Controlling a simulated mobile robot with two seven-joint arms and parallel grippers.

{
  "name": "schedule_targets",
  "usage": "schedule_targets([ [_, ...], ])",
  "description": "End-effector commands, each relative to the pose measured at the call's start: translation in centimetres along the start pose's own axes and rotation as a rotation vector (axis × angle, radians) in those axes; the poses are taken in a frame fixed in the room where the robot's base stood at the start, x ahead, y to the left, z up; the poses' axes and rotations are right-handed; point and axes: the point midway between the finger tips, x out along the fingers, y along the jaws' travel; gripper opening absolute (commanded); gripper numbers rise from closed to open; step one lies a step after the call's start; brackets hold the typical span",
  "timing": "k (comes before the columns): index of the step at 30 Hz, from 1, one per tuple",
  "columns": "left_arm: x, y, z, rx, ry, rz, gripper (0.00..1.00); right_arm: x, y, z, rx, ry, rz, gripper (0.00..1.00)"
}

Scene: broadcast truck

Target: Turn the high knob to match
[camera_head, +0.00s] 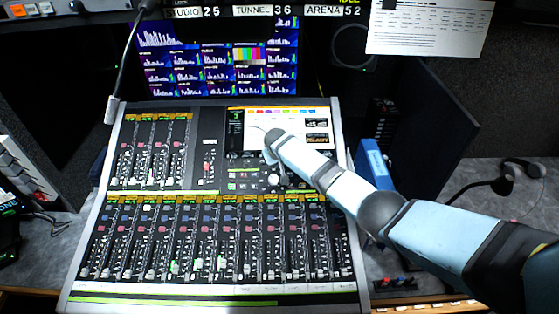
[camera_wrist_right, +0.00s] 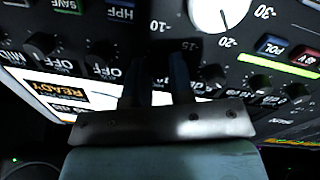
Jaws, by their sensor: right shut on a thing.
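The mixing console (camera_head: 190,190) stands in the middle of the head view, covered with small knobs, faders and a lit screen (camera_head: 285,130). My right arm reaches in from the right, and its hand (camera_head: 268,155) is at the console beside the screen. In the right wrist view my right gripper (camera_wrist_right: 157,65) has its dark fingers close together at a row of small black knobs. It is shut on a knob there, taken to be the high knob; the fingers hide it, so its pointer and label cannot be read. My left gripper is not in view.
A white dial (camera_wrist_right: 220,10) with a pointer and neighbouring black knobs (camera_wrist_right: 45,45) lie close to the fingers.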

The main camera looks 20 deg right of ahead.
Motion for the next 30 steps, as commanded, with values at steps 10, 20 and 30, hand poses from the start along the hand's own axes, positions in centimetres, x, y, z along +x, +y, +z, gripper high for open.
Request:
schedule_targets([
  [10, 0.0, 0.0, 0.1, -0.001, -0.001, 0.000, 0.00, 0.0, 0.0, 0.0, -0.001, 0.000, 0.000, 0.26],
  [20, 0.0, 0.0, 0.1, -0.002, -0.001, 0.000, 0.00, 0.0, 0.0, 0.0, -0.001, 0.000, 0.000, 0.47],
  [30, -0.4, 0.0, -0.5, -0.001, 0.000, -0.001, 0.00, -3.1, 0.0, 0.0, 0.000, 0.003, -0.002, 0.47],
])
